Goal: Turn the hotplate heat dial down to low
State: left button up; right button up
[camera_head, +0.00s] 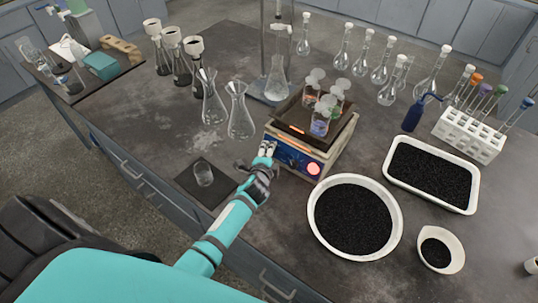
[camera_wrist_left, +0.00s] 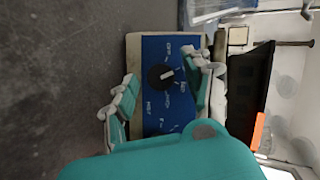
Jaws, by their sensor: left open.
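The hotplate (camera_head: 310,150) stands on the dark bench with a blue front panel and a glowing red light (camera_head: 313,169). In the left wrist view the black heat dial (camera_wrist_left: 160,78) sits on the blue panel (camera_wrist_left: 170,112). Its white pointer mark is tilted toward the upper right in that view; the small lettering around it is hard to read. My left gripper (camera_head: 267,150) is at the left part of the panel. In the wrist view the fingers of this gripper (camera_wrist_left: 170,76) are open, one on each side of the dial; contact is not clear. My right gripper is out of view.
Small capped jars (camera_head: 320,122) stand on the hotplate. A round pan of black grains (camera_head: 310,212) sits close on the right, with a white tray (camera_head: 388,178) beyond.

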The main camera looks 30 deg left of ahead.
pick_arm(q)
jog(key=shift+s, duration=0.1)
jog(key=v, duration=1.1)
jog(key=shift+s+r, duration=0.15)
jog(key=shift+s, duration=0.2)
